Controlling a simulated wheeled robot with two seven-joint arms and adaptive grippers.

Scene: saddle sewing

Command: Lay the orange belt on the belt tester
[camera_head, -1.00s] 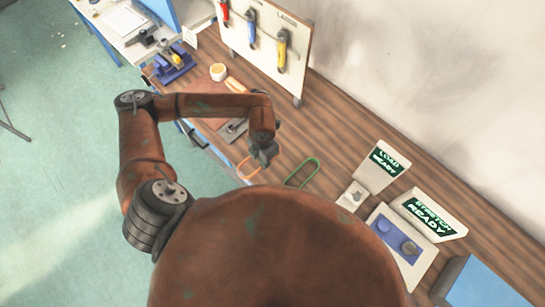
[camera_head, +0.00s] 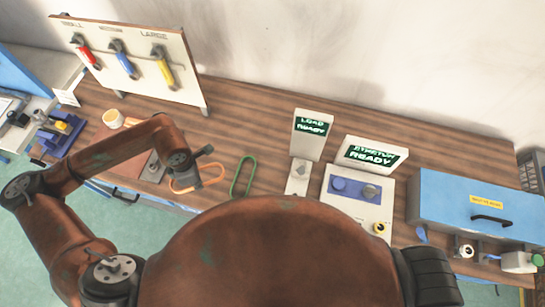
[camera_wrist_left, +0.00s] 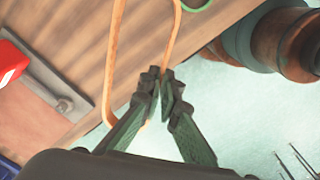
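The orange belt (camera_head: 212,180) is a thin elongated loop at the front edge of the bench. In the left wrist view the belt (camera_wrist_left: 113,60) runs up out of the picture, and its near end overhangs the floor. My left gripper (camera_head: 200,155) is at the belt; in the wrist view its fingertips (camera_wrist_left: 164,85) are closed around one strand. The device I take as the belt tester (camera_head: 340,207) stands to the right, with a blue pad, round parts and a STRETCH READY sign (camera_head: 370,154). My right gripper is out of view.
A green belt (camera_head: 235,178) lies just right of the orange one. A small LOAD READY stand (camera_head: 298,178) is between it and the tester. A blue box (camera_head: 480,205) is at the right, a tool board (camera_head: 130,60) behind left. The bench behind the belts is clear.

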